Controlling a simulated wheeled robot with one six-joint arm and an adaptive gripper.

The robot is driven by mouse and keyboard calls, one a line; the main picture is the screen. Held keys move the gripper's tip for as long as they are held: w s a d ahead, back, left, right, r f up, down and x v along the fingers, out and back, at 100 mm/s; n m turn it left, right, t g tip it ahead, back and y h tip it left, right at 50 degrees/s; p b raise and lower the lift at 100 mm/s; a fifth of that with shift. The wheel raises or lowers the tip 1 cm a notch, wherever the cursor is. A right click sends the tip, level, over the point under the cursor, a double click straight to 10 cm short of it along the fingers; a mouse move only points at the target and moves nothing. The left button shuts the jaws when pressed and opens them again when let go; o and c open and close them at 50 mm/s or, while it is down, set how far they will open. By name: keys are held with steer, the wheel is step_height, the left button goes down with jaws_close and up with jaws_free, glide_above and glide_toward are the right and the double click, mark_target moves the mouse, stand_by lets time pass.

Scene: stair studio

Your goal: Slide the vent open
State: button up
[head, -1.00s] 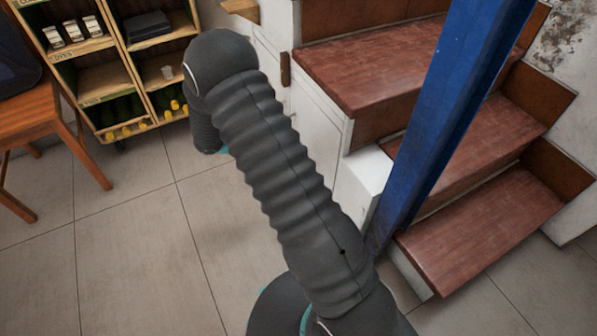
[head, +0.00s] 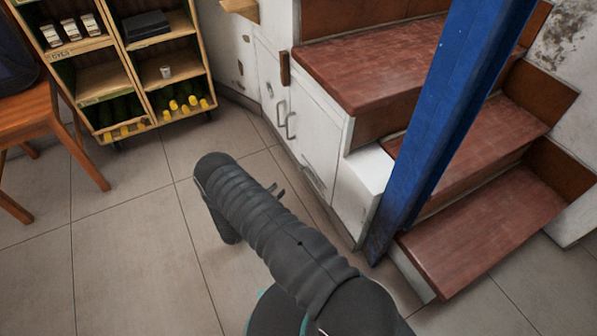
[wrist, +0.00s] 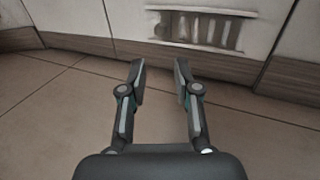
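The vent (wrist: 200,29) is a grey metal grille with several upright slats, low on a white panel in the wrist view. It lies ahead of my gripper (wrist: 160,72) and a little right of it. In the head view the vent (head: 313,181) shows small, near the bottom of the white cabinet under the stairs. My gripper is open, with its two fingers apart and nothing between them. Floor shows between the fingers, and they do not appear to touch the vent. In the head view my arm hides most of the gripper.
The white cabinet (head: 318,128) has door handles (head: 290,124) above the vent. Red-brown stairs (head: 480,225) and a blue post (head: 435,120) stand to the right. A wooden shelf (head: 130,80) and an orange chair (head: 50,125) stand at the left. The tiled floor (head: 130,240) is clear.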

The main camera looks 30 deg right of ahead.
steer(key=x, duration=1.3)
steer(key=shift+d, duration=0.15)
